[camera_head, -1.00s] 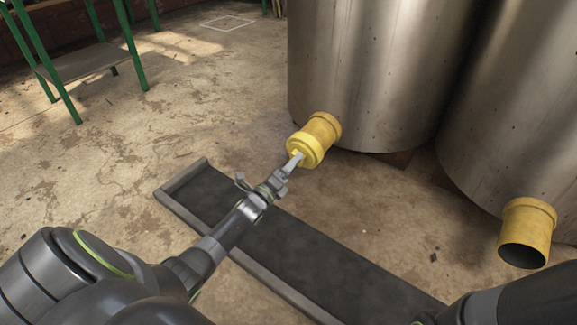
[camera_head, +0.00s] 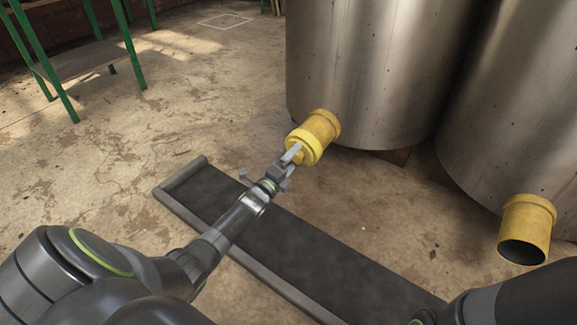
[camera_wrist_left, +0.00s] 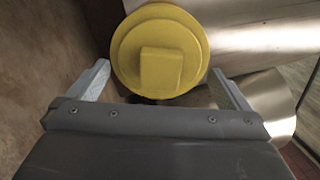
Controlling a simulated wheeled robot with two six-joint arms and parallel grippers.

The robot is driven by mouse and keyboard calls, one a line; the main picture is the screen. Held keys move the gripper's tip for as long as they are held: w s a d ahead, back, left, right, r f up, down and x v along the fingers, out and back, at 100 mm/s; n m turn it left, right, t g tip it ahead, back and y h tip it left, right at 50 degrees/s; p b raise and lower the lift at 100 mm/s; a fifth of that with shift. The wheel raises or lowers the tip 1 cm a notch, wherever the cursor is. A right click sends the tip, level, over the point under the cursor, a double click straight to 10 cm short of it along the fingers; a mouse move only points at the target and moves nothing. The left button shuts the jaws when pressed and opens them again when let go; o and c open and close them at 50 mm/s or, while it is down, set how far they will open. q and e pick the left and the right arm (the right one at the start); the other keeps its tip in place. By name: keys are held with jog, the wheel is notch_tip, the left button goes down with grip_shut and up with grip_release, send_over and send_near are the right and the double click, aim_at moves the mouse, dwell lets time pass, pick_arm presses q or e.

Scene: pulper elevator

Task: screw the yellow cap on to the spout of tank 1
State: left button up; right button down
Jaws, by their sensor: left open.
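The yellow cap (camera_wrist_left: 161,52) is on the end of the yellow spout (camera_head: 323,124) of the left steel tank (camera_head: 375,70). In the left wrist view it is a round disc with a square knob (camera_wrist_left: 161,68) facing me. My left gripper (camera_head: 285,164) is open just in front of the cap. In the left wrist view its two fingers (camera_wrist_left: 158,85) stand apart, left and right of the cap's lower part, with the knob between them; I cannot tell whether they touch. Part of my right arm shows at the lower right of the head view; its gripper is out of the picture.
The right tank (camera_head: 520,110) has an open, uncapped yellow spout (camera_head: 528,228). A dark mat with a grey rim (camera_head: 250,276) lies on the floor below my left arm. A green-legged stand (camera_head: 75,62) is at the upper left. The floor at left is clear.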

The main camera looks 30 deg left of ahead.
pick_arm(q)
jog(key=shift+w+d+r+b, duration=0.1)
jog(key=shift+w+b, duration=0.55)
jog(key=shift+w, duration=0.45)
jog(key=shift+w+r, duration=0.2)
jog(key=shift+r, duration=0.05)
jog(key=shift+w+r, duration=0.1)
jog(key=c, duration=0.7)
jog(key=m+b, duration=0.2)
jog(key=m, duration=0.1)
jog(key=shift+m, duration=1.3)
jog(key=m, duration=0.5)
jog(key=shift+m, duration=0.3)
jog(key=m, duration=0.7)
